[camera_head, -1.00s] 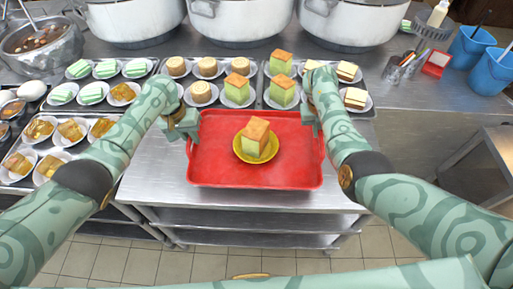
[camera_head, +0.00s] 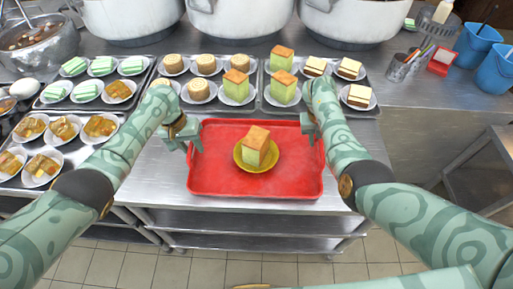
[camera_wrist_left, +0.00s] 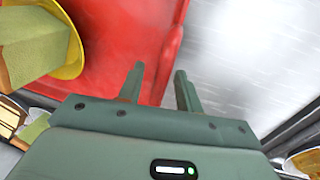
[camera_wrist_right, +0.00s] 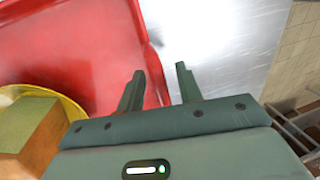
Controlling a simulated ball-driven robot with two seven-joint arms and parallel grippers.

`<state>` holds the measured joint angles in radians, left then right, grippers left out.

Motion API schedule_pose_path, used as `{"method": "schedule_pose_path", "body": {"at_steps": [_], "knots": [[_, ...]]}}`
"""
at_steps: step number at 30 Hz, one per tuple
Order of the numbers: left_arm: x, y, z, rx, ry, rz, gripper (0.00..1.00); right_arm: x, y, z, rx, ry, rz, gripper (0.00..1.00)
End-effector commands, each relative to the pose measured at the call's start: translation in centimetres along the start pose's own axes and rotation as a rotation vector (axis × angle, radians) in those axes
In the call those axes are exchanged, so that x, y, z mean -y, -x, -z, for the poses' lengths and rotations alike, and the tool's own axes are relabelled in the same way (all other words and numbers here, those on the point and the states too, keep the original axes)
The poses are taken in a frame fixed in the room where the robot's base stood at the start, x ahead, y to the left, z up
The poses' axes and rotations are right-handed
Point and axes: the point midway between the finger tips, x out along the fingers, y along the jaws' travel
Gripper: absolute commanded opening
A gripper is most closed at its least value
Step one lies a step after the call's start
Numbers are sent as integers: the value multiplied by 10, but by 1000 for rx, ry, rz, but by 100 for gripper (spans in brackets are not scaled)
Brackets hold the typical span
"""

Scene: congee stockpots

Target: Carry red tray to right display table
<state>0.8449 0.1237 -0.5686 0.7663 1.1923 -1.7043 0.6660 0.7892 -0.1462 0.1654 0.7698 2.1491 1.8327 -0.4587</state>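The red tray (camera_head: 205,178) lies level over the steel cart top in the head view; I cannot tell whether it touches it. On it stands a yellow plate (camera_head: 246,164) with a green and orange cake cube (camera_head: 256,146). My left gripper (camera_head: 190,138) is at the tray's left rim, my right gripper (camera_head: 312,138) at its right rim. In the left wrist view (camera_wrist_left: 160,82) and right wrist view (camera_wrist_right: 158,84), the red rim runs between the close-set fingers. The right display table is not identifiable.
Behind the tray, metal trays hold several plated cakes (camera_head: 282,88). Large white stockpots (camera_head: 240,20) stand behind them. Blue bins (camera_head: 495,68) and a metal cup (camera_head: 398,68) are at the right. A steel table (camera_head: 490,165) stands at the right, with tiled floor (camera_head: 330,270) in front.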

Motion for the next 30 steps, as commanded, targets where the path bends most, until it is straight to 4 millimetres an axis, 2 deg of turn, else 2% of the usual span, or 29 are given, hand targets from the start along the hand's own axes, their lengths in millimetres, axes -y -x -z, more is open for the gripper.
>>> {"method": "schedule_pose_path", "body": {"at_steps": [5, 8, 18, 21, 26, 30], "knots": [[0, 2, 0, -1, 0, -1, 35, 0, 0, 0, 0, 0, 0, 35], [-1, 13, 1, -2, -1, -3, 35, 0, 0, 0, 0, 0, 0, 35], [0, 89, 1, -4, -2, 0, 35, 0, 0, 0, 0, 0, 0, 35], [0, 106, 1, -3, 0, -1, 35, 0, 0, 0, 0, 0, 0, 35], [0, 118, 0, -1, 1, 1, 35, 0, 3, 0, 1, 0, 1, 35], [0, 120, 0, 1, 0, 1, 35, 0, 22, -1, 3, 0, 1, 35]]}}
